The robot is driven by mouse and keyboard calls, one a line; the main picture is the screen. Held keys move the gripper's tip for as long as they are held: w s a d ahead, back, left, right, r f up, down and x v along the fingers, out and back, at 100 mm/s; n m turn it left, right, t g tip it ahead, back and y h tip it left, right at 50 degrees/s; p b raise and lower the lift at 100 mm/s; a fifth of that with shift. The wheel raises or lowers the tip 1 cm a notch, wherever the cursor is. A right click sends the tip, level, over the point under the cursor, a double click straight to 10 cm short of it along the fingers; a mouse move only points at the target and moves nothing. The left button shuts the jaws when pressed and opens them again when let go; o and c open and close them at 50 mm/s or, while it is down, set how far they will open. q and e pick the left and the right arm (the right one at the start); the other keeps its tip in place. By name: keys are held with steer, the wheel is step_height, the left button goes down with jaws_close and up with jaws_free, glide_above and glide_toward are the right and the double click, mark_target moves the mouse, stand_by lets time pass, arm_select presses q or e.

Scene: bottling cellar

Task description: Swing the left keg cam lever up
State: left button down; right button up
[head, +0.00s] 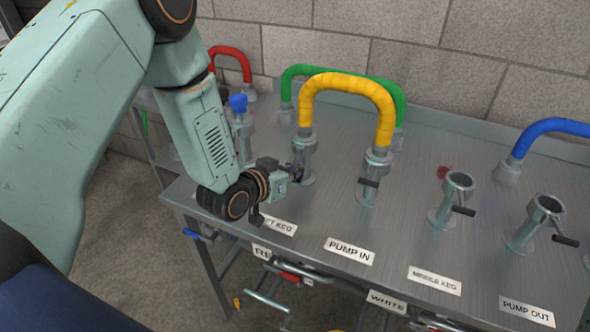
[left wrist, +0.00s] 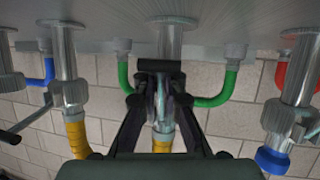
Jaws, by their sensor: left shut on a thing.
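The left keg fitting (head: 304,160) stands upright on the steel table, with one end of the yellow hose (head: 348,84) seated on it. My left gripper (head: 295,176) is at this fitting, low on its near side, and is shut on its cam lever. In the left wrist view, which is upside down, the gripper (left wrist: 161,84) closes in front of the fitting's post (left wrist: 170,42), with the yellow hose (left wrist: 162,143) beyond. My right gripper is not in view.
The pump in fitting (head: 374,170) holds the yellow hose's other end; its dark lever sticks out sideways. The green hose (head: 398,97) runs close behind. A blue-capped fitting (head: 240,125) stands left, beside my arm. Open middle keg (head: 455,193) and pump out fittings (head: 538,217) stand right.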

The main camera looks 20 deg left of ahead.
arm_select(q)
steer(key=g+p, duration=0.1)
steer(key=p, duration=0.2)
steer(key=s+r+g+p, duration=0.1)
steer(key=g+p, duration=0.1)
steer(key=p, duration=0.1)
steer(key=g+p, duration=0.1)
steer(key=p, duration=0.2)
steer(key=shift+s+r+n+g, duration=0.3)
steer(key=shift+s+r+g, duration=0.05)
steer(key=shift+r+g, duration=0.05)
steer(key=shift+s+r+g+y+p, duration=0.2)
steer(key=shift+g+y+p, duration=0.1)
steer(key=shift+g+p, duration=1.2)
steer(key=shift+t, duration=0.3)
steer(key=c, duration=1.5)
jaws_free()
steer(key=shift+s+r, duration=0.15)
steer(key=shift+s, duration=0.05)
steer(key=shift+w, duration=0.15)
